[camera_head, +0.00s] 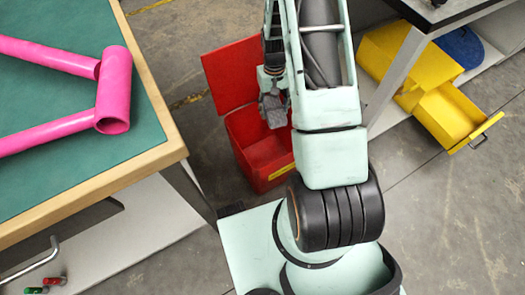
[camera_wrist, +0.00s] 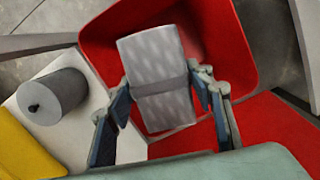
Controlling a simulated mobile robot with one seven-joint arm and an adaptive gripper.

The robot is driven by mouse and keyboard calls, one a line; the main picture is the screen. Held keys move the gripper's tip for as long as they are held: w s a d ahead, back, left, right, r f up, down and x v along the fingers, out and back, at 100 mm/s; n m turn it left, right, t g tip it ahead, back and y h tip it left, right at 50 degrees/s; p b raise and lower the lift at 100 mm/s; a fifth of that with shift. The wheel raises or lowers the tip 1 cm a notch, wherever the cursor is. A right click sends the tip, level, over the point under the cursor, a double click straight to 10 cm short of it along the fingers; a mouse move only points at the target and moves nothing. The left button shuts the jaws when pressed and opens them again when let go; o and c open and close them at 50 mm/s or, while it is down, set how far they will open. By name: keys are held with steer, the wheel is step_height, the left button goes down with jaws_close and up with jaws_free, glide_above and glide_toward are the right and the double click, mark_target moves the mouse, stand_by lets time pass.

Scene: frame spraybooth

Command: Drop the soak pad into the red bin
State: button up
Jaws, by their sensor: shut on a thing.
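The soak pad is a grey patterned block with a darker band across it. It fills the middle of the wrist view (camera_wrist: 153,65) and shows small in the head view (camera_head: 274,110). My gripper (camera_wrist: 161,84) is shut on it, one finger on each side; it also shows in the head view (camera_head: 270,88). The red bin stands on the floor in the head view (camera_head: 241,126), with its red lid (camera_head: 230,70) open behind. In the wrist view the pad is over the bin's opening, and the bin's wall (camera_wrist: 238,45) shows around it. The pad hides part of the bin's inside.
A green-topped table (camera_head: 60,115) with a pink tube frame (camera_head: 114,85) stands at the left. A yellow open container (camera_head: 445,115) is at the right, under a bench. The wrist view shows a grey cylinder (camera_wrist: 55,97) on a white surface beside the bin.

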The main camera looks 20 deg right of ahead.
step_height(320, 180, down, 4)
steer(key=shift+f+b, duration=0.2)
steer(key=shift+b, duration=1)
steer(key=o, duration=1.4)
steer(key=shift+r, duration=0.1)
steer(key=r, duration=0.4)
steer(key=w+r, duration=0.1)
steer(key=r, duration=0.6)
steer(key=shift+w+r, duration=0.25)
steer(key=shift+r, duration=0.15)
